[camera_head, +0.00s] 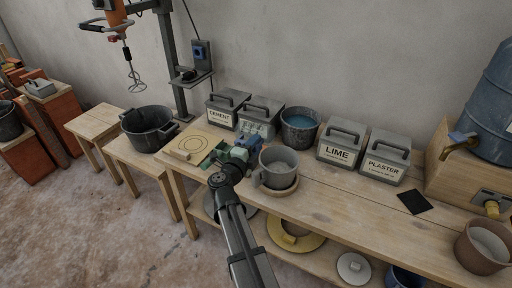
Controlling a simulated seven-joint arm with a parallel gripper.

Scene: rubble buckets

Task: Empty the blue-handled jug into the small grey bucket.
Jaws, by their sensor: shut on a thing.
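My gripper (229,160) is over the workbench, left of its middle, and is shut on a blue part that I take to be the handle of the blue-handled jug (248,142). The jug's body is mostly hidden by my gripper and hard to make out, so I cannot tell its tilt or contents.
Behind stand a dark bucket with blue contents (301,137) and grey bins, including LIME (340,150) and PLASTER (384,165). A black tub (148,133) is left. A brown bucket (478,252) and a blue barrel (490,105) are right.

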